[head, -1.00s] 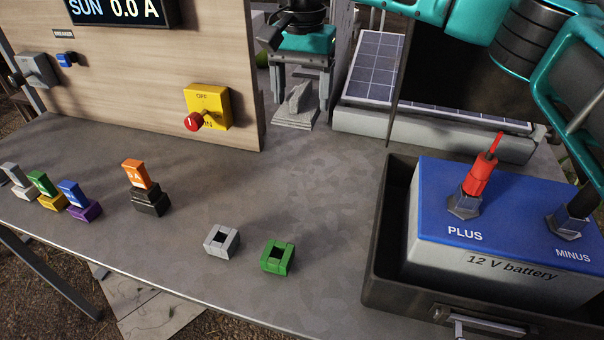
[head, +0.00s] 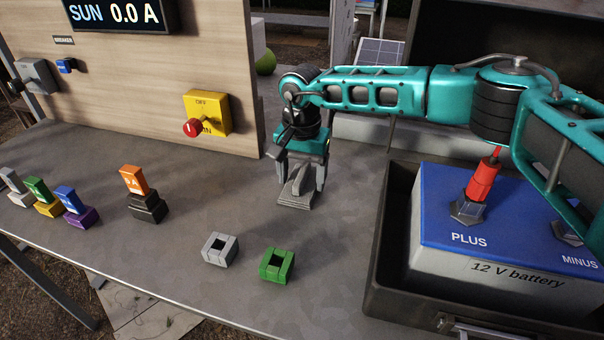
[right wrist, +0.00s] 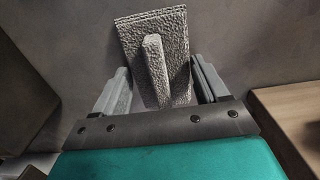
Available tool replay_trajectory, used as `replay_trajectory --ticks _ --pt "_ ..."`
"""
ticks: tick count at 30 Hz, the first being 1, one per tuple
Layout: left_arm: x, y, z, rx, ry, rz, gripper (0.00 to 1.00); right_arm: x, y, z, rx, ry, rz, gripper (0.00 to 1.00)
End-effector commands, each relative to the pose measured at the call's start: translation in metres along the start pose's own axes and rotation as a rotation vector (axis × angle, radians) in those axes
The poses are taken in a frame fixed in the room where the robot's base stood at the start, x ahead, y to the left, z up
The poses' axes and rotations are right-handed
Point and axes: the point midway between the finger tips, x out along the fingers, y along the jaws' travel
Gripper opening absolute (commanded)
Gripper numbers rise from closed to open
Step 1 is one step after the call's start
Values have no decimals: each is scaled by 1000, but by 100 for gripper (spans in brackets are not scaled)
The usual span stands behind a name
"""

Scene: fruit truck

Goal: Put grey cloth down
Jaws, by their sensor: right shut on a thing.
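The grey cloth (head: 295,199) is a textured grey piece with a raised ridge. In the head view it is at or just above the bare table, right of the yellow switch; whether it touches the table I cannot tell. In the right wrist view the cloth (right wrist: 178,40) spreads beyond the fingers of my right gripper (right wrist: 160,85), flat side toward the grey surface. My left gripper is not in view.
A yellow switch with red knob (head: 207,113) is on the wooden panel (head: 130,75). Grey (head: 220,249) and green (head: 277,265) square blocks stand in front. Several coloured fuses are at left. The battery (head: 500,225) sits in a dark tray (head: 385,250) at right. The table (head: 190,230) between is clear.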

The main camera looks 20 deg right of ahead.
Motion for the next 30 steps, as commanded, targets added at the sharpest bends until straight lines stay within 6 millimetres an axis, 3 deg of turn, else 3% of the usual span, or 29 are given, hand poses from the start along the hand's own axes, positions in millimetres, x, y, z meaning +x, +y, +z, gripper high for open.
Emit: replay_trajectory --ticks 10,11,18,26,30 --pt "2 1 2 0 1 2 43 4 0 0 0 1 -1 43" --pt "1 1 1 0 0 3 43 2 0 0 0 1 -1 76" --pt "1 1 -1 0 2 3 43 2 0 0 1 1 -1 99" --pt "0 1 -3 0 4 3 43 0 0 0 1 1 -1 99" --pt "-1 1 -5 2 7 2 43 -12 0 -1 1 2 -2 99"
